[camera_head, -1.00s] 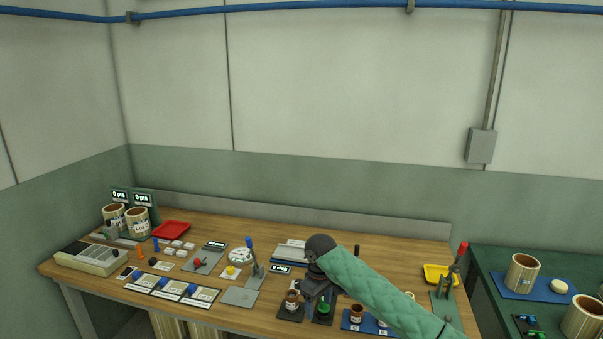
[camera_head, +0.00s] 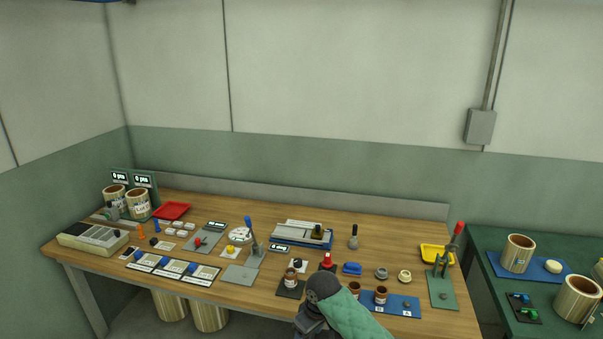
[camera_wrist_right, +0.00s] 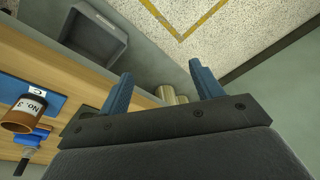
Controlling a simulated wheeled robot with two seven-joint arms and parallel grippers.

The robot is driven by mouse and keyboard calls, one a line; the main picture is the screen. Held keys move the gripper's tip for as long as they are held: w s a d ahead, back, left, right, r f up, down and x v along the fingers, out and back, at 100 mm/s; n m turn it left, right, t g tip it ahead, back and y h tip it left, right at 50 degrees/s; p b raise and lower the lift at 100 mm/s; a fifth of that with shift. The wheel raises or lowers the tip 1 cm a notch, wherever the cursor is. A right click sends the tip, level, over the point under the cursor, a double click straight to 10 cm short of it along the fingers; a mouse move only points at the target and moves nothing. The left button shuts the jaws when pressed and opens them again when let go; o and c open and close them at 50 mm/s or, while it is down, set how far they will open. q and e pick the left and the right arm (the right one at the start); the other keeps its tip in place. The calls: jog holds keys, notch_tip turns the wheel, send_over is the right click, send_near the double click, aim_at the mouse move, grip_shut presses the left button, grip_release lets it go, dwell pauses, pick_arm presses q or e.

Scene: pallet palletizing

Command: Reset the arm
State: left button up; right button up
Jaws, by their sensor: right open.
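My right gripper (camera_wrist_right: 163,84) is open and empty in the right wrist view, its two blue fingers apart. In the head view my right arm, in a green quilted sleeve, comes in at the bottom; its dark wrist (camera_head: 316,312) is over the bench's front edge and the fingers cannot be made out. A brown jar (camera_head: 291,276) stands upright on a dark pad just left of the wrist. Two brown jars (camera_head: 380,296) stand near a blue mat (camera_head: 402,304) to its right. A jar labelled "No. 3" (camera_wrist_right: 24,113) shows left of the gripper in the wrist view. My left gripper is out of view.
The wooden bench (camera_head: 200,283) carries a lever press (camera_head: 254,250), a red-handled press (camera_head: 445,265), a red tray (camera_head: 171,210) and a yellow tray (camera_head: 436,254). A green table (camera_head: 490,285) with large cans stands right. A grey bin (camera_wrist_right: 93,37) shows in the wrist view.

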jog(key=s+d+f+m+y, duration=0.15)
jog(key=s+f, duration=0.25)
jog(key=s, duration=0.6)
jog(key=s+d+m+t+h, duration=0.1)
jog(key=s+d+m+h, duration=0.15)
jog(key=s+d, duration=0.85)
jog(key=s+d+m+t+h, duration=0.1)
jog(key=s+d+m+t, duration=0.15)
jog(key=s+d, duration=0.8)
jog(key=s+a+f+g+b, duration=0.1)
jog(key=a+f+b, duration=0.2)
jog(key=f, duration=1.3)
jog(key=s+a+f+g+b, duration=0.1)
jog(key=a+f+b, duration=0.1)
jog(key=f, duration=1.4)
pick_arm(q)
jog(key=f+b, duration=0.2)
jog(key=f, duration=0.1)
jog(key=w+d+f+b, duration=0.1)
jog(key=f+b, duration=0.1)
pick_arm(e)
jog(key=s+f, duration=0.4)
jog(key=f, duration=0.8)
jog(key=s+f, duration=0.3)
jog(key=f, duration=1)
jog(key=shift+s, duration=0.35)
